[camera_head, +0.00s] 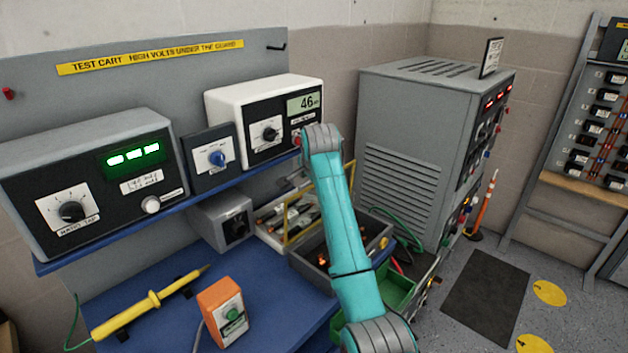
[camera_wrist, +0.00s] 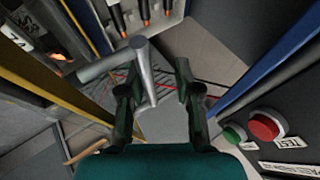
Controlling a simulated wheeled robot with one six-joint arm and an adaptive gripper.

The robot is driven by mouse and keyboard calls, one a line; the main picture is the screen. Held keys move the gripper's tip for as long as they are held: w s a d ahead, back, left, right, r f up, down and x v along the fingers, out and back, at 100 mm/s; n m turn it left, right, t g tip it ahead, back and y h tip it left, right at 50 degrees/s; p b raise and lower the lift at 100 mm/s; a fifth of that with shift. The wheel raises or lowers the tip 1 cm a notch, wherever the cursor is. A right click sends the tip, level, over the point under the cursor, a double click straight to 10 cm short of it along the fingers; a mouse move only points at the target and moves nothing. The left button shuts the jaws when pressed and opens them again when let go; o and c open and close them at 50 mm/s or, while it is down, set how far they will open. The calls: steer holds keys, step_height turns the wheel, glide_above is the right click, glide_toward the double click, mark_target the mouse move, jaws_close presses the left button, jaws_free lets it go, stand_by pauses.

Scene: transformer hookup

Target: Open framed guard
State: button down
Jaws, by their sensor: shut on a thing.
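The framed guard (camera_head: 286,223) has a thin yellow frame and stands steeply above the grey terminal box (camera_head: 312,268); my arm hides part of it. In the wrist view, a yellow frame bar (camera_wrist: 48,76) runs down the left side. My gripper (camera_wrist: 156,82) is shut on a grey metal handle (camera_wrist: 144,66), which lies between its fingers and seems to belong to the guard. In the head view, my arm reaches over the box, and the fingers cannot be made out clearly.
The blue shelf (camera_head: 185,208) with meters is close by. A green bin (camera_head: 397,292) and grey cabinet (camera_head: 405,135) stand right. Red (camera_wrist: 265,127) and green buttons are near my gripper.

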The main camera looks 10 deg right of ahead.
steer(key=shift+w+a+f, duration=0.1)
steer(key=shift+a+f, duration=0.25)
steer(key=shift+f, duration=0.45)
steer(key=c, duration=1.2)
jaws_free()
steer(key=shift+w+f, duration=0.15)
steer(key=shift+d, duration=0.1)
steer(key=v, duration=1.2)
steer(key=shift+r, duration=0.5)
steer(key=shift+c, duration=0.2)
